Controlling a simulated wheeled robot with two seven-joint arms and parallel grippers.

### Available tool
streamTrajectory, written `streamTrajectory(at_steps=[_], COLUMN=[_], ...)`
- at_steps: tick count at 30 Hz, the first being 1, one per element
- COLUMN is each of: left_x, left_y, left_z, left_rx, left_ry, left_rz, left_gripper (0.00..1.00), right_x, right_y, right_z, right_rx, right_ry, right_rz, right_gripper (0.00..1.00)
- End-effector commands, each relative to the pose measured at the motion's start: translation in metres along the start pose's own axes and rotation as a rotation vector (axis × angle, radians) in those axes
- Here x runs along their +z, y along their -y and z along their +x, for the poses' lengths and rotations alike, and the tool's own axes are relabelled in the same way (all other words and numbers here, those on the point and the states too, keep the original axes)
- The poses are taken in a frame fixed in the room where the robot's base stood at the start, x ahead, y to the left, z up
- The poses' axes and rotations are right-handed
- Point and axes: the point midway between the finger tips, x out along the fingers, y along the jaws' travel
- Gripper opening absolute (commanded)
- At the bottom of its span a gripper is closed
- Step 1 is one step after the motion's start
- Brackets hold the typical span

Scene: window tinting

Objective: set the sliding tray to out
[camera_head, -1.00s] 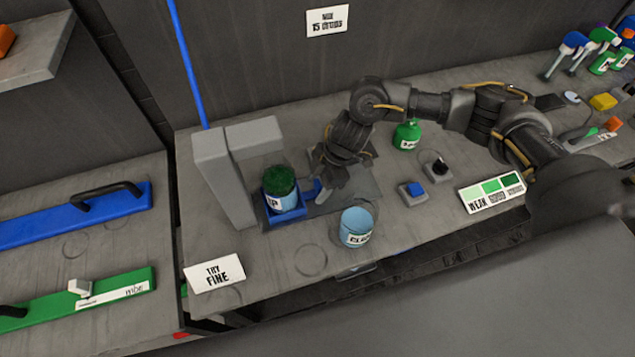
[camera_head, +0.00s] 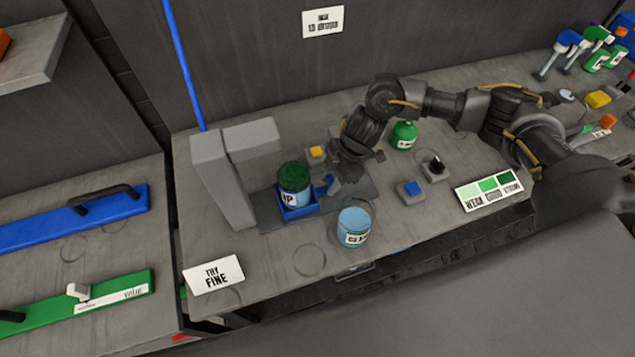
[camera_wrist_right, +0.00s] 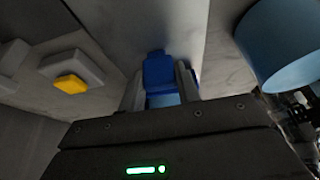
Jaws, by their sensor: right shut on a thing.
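The blue sliding tray (camera_head: 299,212) sits on a dark plate beside the grey stand and carries a cup of dark green liquid (camera_head: 293,178). My right gripper (camera_head: 331,189) is at the tray's right side, shut on its blue handle. In the right wrist view the blue handle (camera_wrist_right: 158,70) lies between the two fingers of my right gripper (camera_wrist_right: 160,92). The tray stands a little to the right of the stand's upright, with the cup upright in it. My left gripper is not in view.
A light blue cup (camera_head: 354,227) stands in front of the tray. The grey stand (camera_head: 222,180) rises to the left. A yellow button (camera_head: 316,153), a blue button (camera_head: 410,189), a black knob (camera_head: 435,167) and a green bottle (camera_head: 403,135) are around my right arm.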

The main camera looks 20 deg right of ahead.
Motion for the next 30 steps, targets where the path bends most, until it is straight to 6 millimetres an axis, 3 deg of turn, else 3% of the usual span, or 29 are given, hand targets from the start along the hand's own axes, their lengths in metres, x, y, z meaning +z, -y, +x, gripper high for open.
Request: streamTrajectory(at_steps=[6,13,27,28,30], left_x=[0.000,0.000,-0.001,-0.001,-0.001], left_y=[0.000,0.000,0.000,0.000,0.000], left_z=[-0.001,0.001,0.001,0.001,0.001], left_rx=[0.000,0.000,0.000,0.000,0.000], left_ry=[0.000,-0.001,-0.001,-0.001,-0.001], left_rz=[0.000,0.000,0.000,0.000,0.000], left_gripper=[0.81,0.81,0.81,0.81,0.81], right_x=[0.039,0.071,0.082,0.082,0.082], right_y=[0.000,-0.001,0.000,0.000,0.000], right_z=[-0.016,-0.029,-0.035,-0.035,-0.035], right_rx=[0.002,0.003,0.003,0.003,0.003], right_ry=[0.003,0.002,0.005,0.006,0.005], right_rz=[0.006,0.004,0.004,0.004,0.004], right_gripper=[0.00,0.00,0.00,0.35,0.44])
